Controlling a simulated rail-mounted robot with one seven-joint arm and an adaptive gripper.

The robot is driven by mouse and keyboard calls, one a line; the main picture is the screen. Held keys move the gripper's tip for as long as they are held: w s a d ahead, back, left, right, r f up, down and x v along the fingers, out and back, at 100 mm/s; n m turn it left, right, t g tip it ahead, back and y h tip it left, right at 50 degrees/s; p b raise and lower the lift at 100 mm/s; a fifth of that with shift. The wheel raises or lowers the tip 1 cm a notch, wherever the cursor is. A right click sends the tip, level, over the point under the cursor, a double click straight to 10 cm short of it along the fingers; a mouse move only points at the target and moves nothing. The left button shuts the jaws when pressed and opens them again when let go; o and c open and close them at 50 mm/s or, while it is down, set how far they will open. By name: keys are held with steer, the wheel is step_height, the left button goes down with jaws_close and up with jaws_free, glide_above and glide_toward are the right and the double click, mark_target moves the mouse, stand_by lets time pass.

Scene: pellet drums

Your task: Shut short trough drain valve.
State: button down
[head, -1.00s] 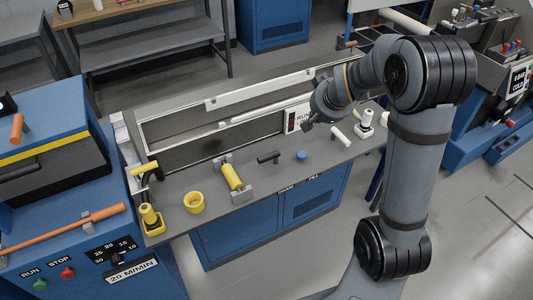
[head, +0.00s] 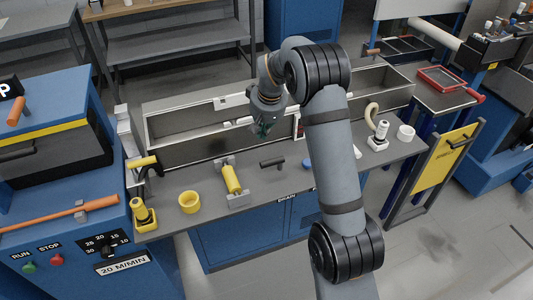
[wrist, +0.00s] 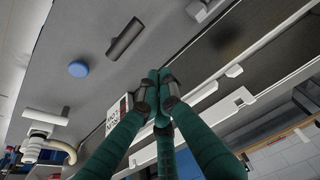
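A black T-shaped handle (head: 272,163) stands on the grey bench top, behind the DRAIN label (head: 287,197) on the bench front. It looks like the drain valve, though I cannot tell its setting. It also shows in the wrist view as a dark bar (wrist: 125,38). The long open trough (head: 190,150) runs behind it. My gripper (head: 264,128) hangs at the trough's front edge, behind and above the handle and apart from it. In the wrist view my gripper's teal fingers (wrist: 159,82) meet at the tips with nothing between them.
A blue knob (wrist: 78,69) and a white handle (wrist: 45,117) are to the right of the black handle in the room. A yellow roller (head: 231,179), yellow ring (head: 190,202) and yellow bottle (head: 143,216) stand at left. A white sign (wrist: 118,118) is beside my fingers.

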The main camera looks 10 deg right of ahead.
mark_target(272, 162)
steer(key=p+x, duration=0.3)
steer(key=x, duration=0.7)
steer(key=shift+s+a, duration=0.15)
steer(key=shift+s, duration=0.05)
steer(key=s, duration=0.1)
steer(key=s+p, duration=0.1)
steer(key=s+r, duration=0.1)
steer(key=shift+d, duration=0.25)
steer(key=shift+s+f+p, duration=0.2)
steer(key=shift+s+p, duration=0.1)
steer(key=shift+s, duration=0.1)
steer(key=shift+f+n+b, duration=0.1)
steer(key=shift+n+b, duration=0.3)
